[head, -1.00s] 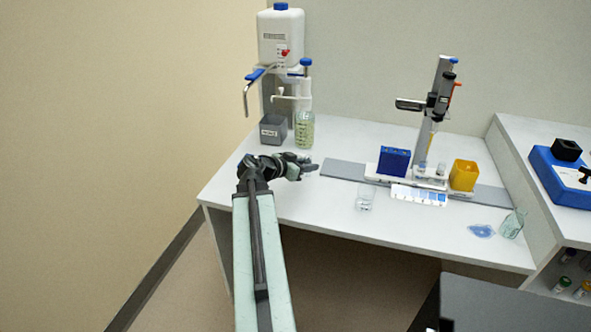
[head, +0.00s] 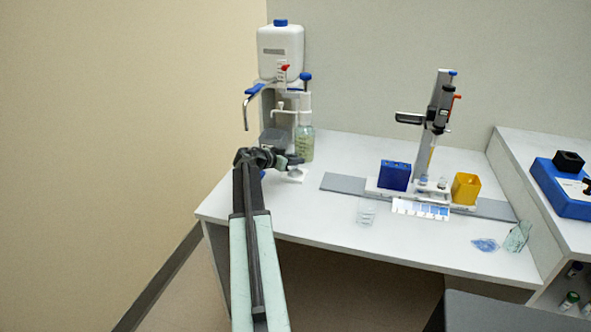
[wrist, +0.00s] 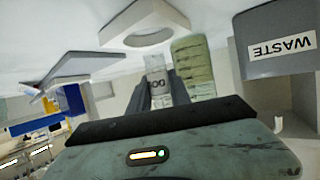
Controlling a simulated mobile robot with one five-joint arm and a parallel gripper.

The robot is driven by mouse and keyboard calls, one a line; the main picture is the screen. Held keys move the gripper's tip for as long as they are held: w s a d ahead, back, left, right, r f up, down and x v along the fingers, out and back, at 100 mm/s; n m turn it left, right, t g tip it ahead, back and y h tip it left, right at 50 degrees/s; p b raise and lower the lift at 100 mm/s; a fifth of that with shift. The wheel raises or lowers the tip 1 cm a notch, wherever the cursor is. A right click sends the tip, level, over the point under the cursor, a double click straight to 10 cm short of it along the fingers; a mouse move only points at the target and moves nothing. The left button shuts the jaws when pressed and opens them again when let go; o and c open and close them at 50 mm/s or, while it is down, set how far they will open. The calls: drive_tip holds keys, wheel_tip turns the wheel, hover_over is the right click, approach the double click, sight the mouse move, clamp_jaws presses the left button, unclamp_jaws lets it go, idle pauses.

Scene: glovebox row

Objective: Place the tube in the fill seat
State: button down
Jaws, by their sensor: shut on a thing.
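My gripper (wrist: 160,92) is shut on the tube (wrist: 156,72), a pale, clear tube with dark marking, seen between the dark fingers in the wrist view. The fill seat, a white block with a round opening (wrist: 148,38), lies just beyond the tube's end in the wrist view; the two look apart. In the head view the white seat (head: 297,175) shows on the bench, partly covered by my gripper (head: 291,161). The tube cannot be made out in the head view.
A grey waste box (wrist: 285,50) and a green bottle (wrist: 195,65) stand close by. The dispenser with a white tank (head: 281,50) is behind. A clear beaker (head: 366,211), blue rack (head: 395,175) and yellow box (head: 466,188) stand to the right.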

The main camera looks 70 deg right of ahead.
sight(295, 169)
wheel_tip(295, 169, down, 4)
drive_tip(key=b, duration=0.4)
drive_tip(key=shift+r, duration=0.25)
drive_tip(key=shift+f, duration=0.25)
drive_tip(key=c, duration=1.2)
unclamp_jaws()
drive_tip(key=shift+r, duration=0.1)
drive_tip(key=shift+r, duration=0.1)
drive_tip(key=shift+a+r+p, duration=0.25)
drive_tip(key=shift+p, duration=0.2)
drive_tip(key=p+v, duration=0.4)
drive_tip(key=v, duration=0.6)
drive_tip(key=shift+w+a+r, duration=0.1)
drive_tip(key=shift+w+a, duration=0.1)
drive_tip(key=shift+a, duration=0.1)
drive_tip(key=shift+w+a, duration=0.25)
drive_tip(key=shift+a, duration=0.15)
